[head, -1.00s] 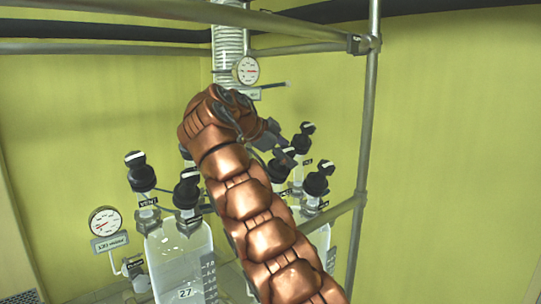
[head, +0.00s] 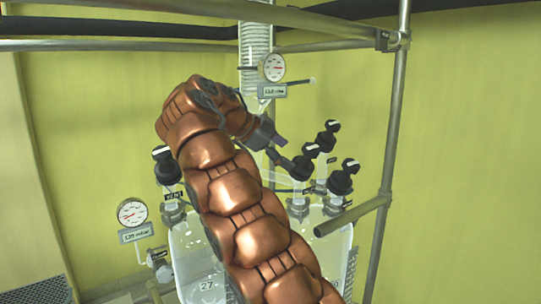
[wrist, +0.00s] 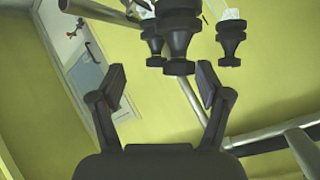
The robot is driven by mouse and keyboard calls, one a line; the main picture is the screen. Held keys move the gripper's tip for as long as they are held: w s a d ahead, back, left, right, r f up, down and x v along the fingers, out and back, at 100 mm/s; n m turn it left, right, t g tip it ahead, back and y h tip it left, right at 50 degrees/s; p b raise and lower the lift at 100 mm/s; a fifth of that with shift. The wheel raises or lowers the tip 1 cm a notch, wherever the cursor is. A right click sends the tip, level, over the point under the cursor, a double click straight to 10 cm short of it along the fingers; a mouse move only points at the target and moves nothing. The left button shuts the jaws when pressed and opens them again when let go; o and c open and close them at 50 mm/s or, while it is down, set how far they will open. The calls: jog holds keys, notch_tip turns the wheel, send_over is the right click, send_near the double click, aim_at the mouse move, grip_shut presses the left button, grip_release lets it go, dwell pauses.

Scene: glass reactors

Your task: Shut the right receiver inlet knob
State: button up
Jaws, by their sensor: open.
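Several black knobs with white marks stand over the right receiver (head: 338,243): a front one (head: 302,167), a back one (head: 327,139) and a right one (head: 342,179). I cannot read which is the inlet. My gripper (head: 280,152) is open and empty, just left of the front knob. In the wrist view, my gripper (wrist: 161,76) has its two fingers apart. A large black knob (wrist: 179,48) shows just beyond the fingertips, between them and toward the right one. Two more knobs show, one to its left (wrist: 152,44) and one to its right (wrist: 230,42). My arm hides part of the glassware.
The left receiver (head: 192,260) has a black knob (head: 166,168). A pressure gauge (head: 272,68) hangs above, another (head: 132,212) at left. A metal post (head: 392,130) and a short bar (head: 350,216) stand close on the right.

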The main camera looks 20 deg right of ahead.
jog(key=shift+s+a, duration=0.2)
jog(key=shift+a, duration=1.55)
jog(key=shift+a, duration=0.1)
jog(key=shift+s, duration=0.1)
jog(key=s+f+n+g+y+b, duration=0.1)
jog(key=s+f+n+y, duration=0.3)
jog(key=s+f+n, duration=1.15)
jog(key=s+a+f+n+y, duration=0.2)
jog(key=s+a+f, duration=0.1)
jog(key=s+f, duration=0.3)
jog(key=s+a+f+n+g+y, duration=0.1)
jog(key=s+a+f+n+y, duration=0.1)
jog(key=s+f, duration=0.4)
jog(key=s+a+f+n+g+y, duration=0.1)
jog(key=s+a+f+n, duration=0.3)
jog(key=s, duration=1)
jog(key=shift+s+a+f+y+b, duration=0.25)
jog(key=shift+a+f+y+b, duration=0.15)
jog(key=shift+a+f+y, duration=0.55)
jog(key=shift+a, duration=0.1)
